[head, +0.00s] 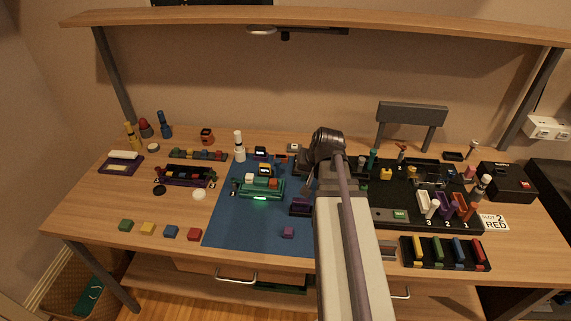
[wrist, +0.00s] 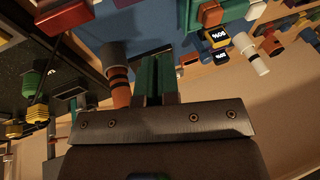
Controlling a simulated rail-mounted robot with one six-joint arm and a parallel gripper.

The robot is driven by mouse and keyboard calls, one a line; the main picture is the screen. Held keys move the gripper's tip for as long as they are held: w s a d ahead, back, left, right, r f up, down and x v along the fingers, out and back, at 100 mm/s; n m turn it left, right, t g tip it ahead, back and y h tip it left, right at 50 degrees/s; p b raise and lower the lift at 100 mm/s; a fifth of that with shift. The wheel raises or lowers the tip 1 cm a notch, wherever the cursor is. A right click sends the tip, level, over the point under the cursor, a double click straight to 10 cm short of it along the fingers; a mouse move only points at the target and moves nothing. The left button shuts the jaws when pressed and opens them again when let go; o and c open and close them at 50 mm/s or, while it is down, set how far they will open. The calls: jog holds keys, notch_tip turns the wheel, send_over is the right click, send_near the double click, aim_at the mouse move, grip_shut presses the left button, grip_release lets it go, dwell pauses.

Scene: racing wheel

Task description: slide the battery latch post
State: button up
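My gripper (wrist: 157,80) shows at the lower middle of the wrist view, with two green finger-like bars close together past its dark, screwed front plate. Whether they grip anything is unclear. Just left of them stands an orange-brown post (wrist: 120,88) with dark bands and a grey cap, apart from or barely beside the left bar. I cannot tell which part is the battery latch post. In the head view my arm hides the fingertips and the area under them. A green model (head: 262,187) with a lit front sits on the blue mat (head: 225,225), left of my arm.
A black tray (head: 385,195) with several posts and blocks lies right of my arm. Loose cubes, among them a purple one (head: 288,232), lie toward the front. A white post (head: 239,150) stands at the mat's back left. The mat's front left is bare.

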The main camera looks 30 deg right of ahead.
jog(key=w+d+t, duration=0.1)
jog(key=w+d+r+m+t, duration=0.1)
jog(key=w, duration=0.1)
jog(key=w+d+r, duration=0.1)
jog(key=shift+w+d+m+t+h, duration=0.2)
jog(key=shift+m+t+h, duration=0.1)
jog(key=shift+m+t, duration=0.1)
grip_shut()
jog(key=b, duration=0.8)
send_near(278, 169)
jog(key=d+f, duration=0.4)
jog(key=shift+d+f, duration=0.15)
jog(key=shift+d, duration=0.15)
jog(key=w+a, duration=0.2)
jog(key=w, duration=0.1)
jog(key=shift+r, duration=0.2)
jog(key=shift+w+a, duration=0.25)
jog(key=shift+w, duration=0.05)
jog(key=shift+w, duration=0.1)
